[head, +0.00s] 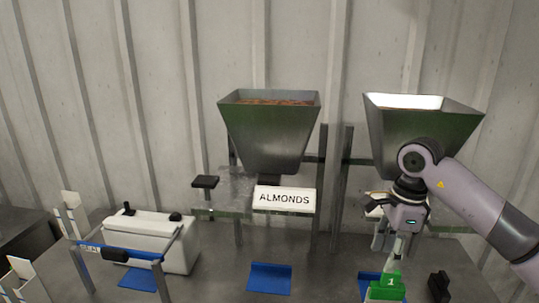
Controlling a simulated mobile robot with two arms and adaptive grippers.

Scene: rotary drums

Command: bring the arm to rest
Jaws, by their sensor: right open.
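My right arm (470,198) comes in from the right edge and bends downward at its wrist in front of the right hopper. My right gripper (391,249) points down and is open. It shows just above a green block marked "1" (387,289). I cannot tell whether the fingers touch the block. The arm and wrist hide part of the right hopper and its label. My left arm and gripper do not show.
An "ALMONDS" sign (284,199) hangs under a full metal hopper (268,135). A white machine (152,238) with a blue bar stands left. Blue mats (270,278) lie on the grey table (215,280). A small black object (439,286) is right of the green block.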

